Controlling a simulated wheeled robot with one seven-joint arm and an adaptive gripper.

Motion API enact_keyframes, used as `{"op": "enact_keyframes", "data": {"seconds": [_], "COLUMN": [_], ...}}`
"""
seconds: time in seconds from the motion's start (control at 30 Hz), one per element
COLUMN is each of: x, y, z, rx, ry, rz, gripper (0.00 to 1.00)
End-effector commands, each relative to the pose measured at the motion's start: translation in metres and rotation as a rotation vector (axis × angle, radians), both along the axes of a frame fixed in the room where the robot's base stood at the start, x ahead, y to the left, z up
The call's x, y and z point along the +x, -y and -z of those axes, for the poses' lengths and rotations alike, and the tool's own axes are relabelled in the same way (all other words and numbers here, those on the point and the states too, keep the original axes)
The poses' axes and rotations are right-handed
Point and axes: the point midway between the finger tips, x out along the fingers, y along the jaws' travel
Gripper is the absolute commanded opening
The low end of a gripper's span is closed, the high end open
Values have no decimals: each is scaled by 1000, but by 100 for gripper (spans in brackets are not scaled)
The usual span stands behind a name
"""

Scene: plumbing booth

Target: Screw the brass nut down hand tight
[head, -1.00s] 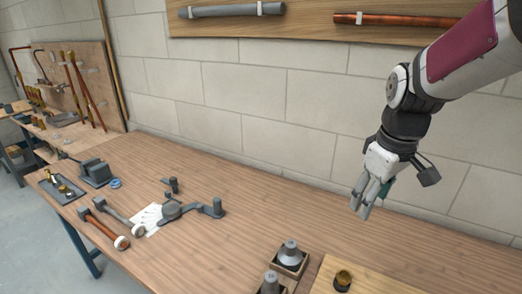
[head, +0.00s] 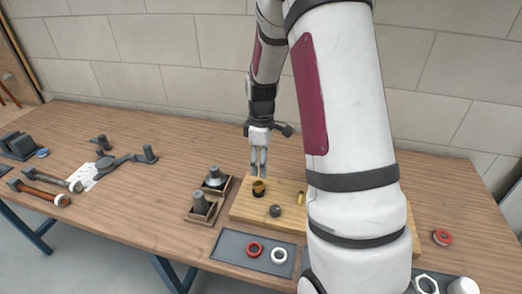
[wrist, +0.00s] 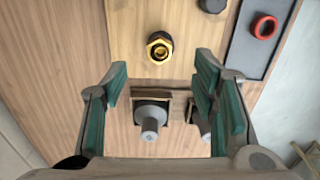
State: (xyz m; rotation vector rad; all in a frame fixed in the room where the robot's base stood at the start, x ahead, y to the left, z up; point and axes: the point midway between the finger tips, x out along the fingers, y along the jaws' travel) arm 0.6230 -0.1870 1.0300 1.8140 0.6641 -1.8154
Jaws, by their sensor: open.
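The brass nut (wrist: 158,50) sits on a dark, round fitting on the light wooden board (wrist: 130,32). In the head view the brass nut and its fitting (head: 259,188) stand at the left end of that board. My gripper (head: 258,170) points down just above and behind them in the head view. In the wrist view my gripper (wrist: 162,70) is open, with green-padded fingers spread and nothing between them. The nut shows ahead of the fingertips, apart from them. How far the nut is threaded on cannot be told.
Two grey stepped parts (head: 215,179) (head: 199,203) stand in wooden holders left of the board. A dark grey cap (head: 275,211) and a small brass piece (head: 301,197) are on the board. A grey tray (head: 232,246) holds a red ring (head: 254,248) and a white ring (head: 279,256).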

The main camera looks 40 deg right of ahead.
Motion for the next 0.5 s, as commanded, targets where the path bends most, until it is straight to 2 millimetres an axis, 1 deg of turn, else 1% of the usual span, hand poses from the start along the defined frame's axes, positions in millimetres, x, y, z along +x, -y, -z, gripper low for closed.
{"op": "enact_keyframes", "data": {"seconds": [0.03, 0.1, 0.3, 0.5], "x": [-2, -2, -2, 0], "y": [-1, -1, -1, -1], "z": [10, 22, 56, 78], "rx": [2, 2, 2, 1], "ry": [-4, -4, -4, -1], "rz": [0, 1, -1, 1], "gripper": [53, 53, 53, 53]}}
